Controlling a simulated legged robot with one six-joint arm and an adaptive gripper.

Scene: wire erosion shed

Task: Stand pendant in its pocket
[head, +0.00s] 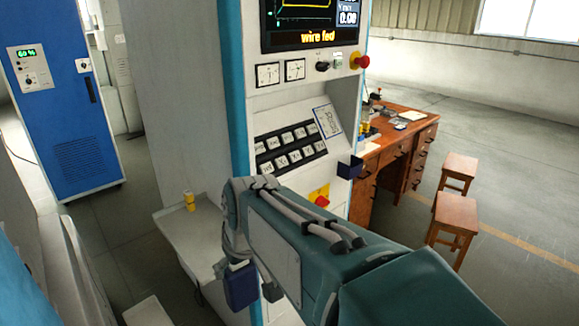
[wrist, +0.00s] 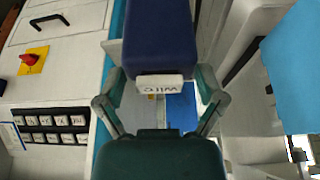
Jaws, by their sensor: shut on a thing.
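The pendant, a dark blue block, hangs below my wrist in the head view (head: 241,286). In the wrist view it fills the space between the fingers (wrist: 158,38), with a white label (wrist: 160,82) reading "wire" upside down. My gripper (wrist: 160,92) is shut on the pendant; in the head view my arm hides most of the fingers. The pendant looks roughly upright and held clear of surfaces. A small dark blue open-looking holder, likely the pocket (head: 350,167), sits on the console's right edge, to the right of and above my gripper. Its inside cannot be seen.
The console (head: 285,110) with buttons and a red stop knob (head: 360,61) stands just behind my arm. A pale ledge (head: 195,232) bears a yellow item (head: 189,201). A wooden desk (head: 400,135) and stools (head: 458,215) stand right; floor beyond them is open.

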